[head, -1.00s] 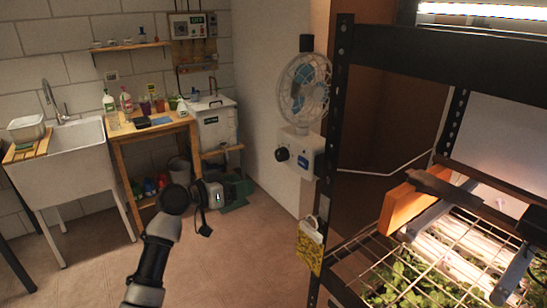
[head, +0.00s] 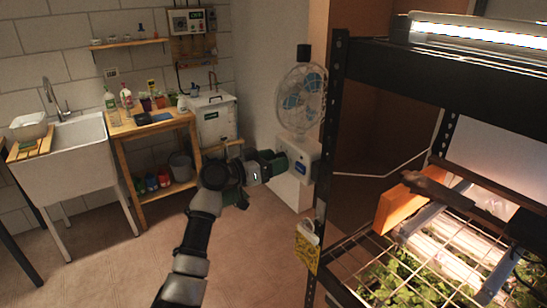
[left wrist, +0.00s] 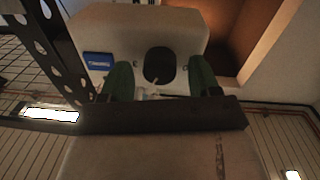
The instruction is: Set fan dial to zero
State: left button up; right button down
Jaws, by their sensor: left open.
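The fan (head: 301,92) stands on a pale control box (head: 303,150) mounted beside the rack post. My left gripper (head: 280,162) is at the left side of this box and hides the dial in the head view. In the left wrist view the round black dial (left wrist: 160,62) shows on the pale box (left wrist: 185,25). The green fingertips of my left gripper (left wrist: 162,80) are spread apart, one on each side of the dial, with visible gaps. Its pointer setting cannot be read.
The black rack post (head: 330,130) stands close to the right of the box. A yellow tag (head: 306,250) hangs low on the rack. Seedlings (head: 390,277) sit under a wire shelf at right. A sink (head: 70,155) and wooden bench (head: 150,128) stand at the back left.

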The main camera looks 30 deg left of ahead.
pick_arm(q)
jog(key=shift+c, duration=0.3)
jog(key=c, duration=0.9)
jog(key=shift+o, duration=0.2)
pick_arm(e)
jog(key=shift+w+a, duration=0.1)
jog(key=shift+w, duration=0.05)
pick_arm(q)
jog(key=shift+n, duration=0.3)
pick_arm(e)
jog(key=shift+f, duration=0.15)
pick_arm(q)
jog(key=shift+f+n+t+y+p, duration=0.2)
jog(key=shift+n+p, duration=1.2)
jog(key=shift+n, duration=3.6)
jog(key=shift+r+n+t+y+p, duration=0.2)
jog(key=shift+n+p, duration=1.2)
jog(key=shift+n, duration=3.6)
pick_arm(e)
jog(key=shift+r, duration=2.95)
pick_arm(q)
jog(key=shift+f, duration=0.2)
